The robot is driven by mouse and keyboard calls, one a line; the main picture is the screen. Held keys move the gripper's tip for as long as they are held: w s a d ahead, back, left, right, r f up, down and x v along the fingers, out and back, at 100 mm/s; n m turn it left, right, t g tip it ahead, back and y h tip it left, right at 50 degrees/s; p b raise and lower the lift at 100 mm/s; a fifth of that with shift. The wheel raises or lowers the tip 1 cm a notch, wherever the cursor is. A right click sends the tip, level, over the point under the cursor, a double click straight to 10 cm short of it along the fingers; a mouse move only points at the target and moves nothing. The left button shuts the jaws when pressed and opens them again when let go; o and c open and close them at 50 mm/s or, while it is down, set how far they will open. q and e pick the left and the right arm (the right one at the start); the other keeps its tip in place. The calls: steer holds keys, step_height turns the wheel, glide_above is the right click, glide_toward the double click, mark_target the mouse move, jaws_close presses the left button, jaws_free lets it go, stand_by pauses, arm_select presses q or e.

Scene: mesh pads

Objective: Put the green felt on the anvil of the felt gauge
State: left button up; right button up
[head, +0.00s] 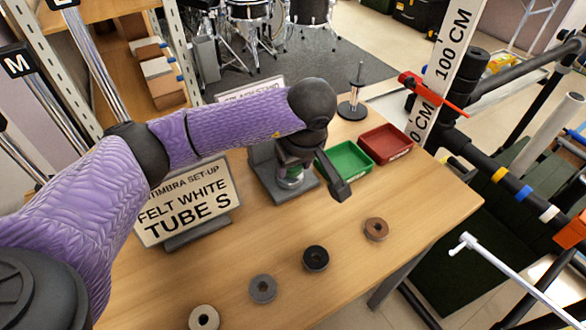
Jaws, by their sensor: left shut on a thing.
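My left gripper (292,166) points down over the felt gauge (266,170), a grey stand with an upright back and a flat base on the wooden table. The green felt (291,173) shows as a small green disc under the gripper, and the gripper is shut on it. The felt is over the gauge's base, at the anvil. My gripper covers part of the felt and anvil, so I cannot tell whether they touch. My right gripper is not in view.
Several felt rings lie in a front row: cream (204,318), grey (262,289), black (316,258) and brown (376,229). A sign (188,200) stands left of the gauge. A green tray (345,160), a red tray (385,144) and a spindle stand (352,108) are behind right.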

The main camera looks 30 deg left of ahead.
arm_select(q)
steer(key=shift+w+a+f, duration=0.2)
steer(key=shift+a+f, duration=0.2)
steer(key=shift+f, duration=0.2)
steer(key=shift+f+b, duration=0.25)
steer(key=shift+b, duration=0.1)
steer(key=shift+d, duration=0.1)
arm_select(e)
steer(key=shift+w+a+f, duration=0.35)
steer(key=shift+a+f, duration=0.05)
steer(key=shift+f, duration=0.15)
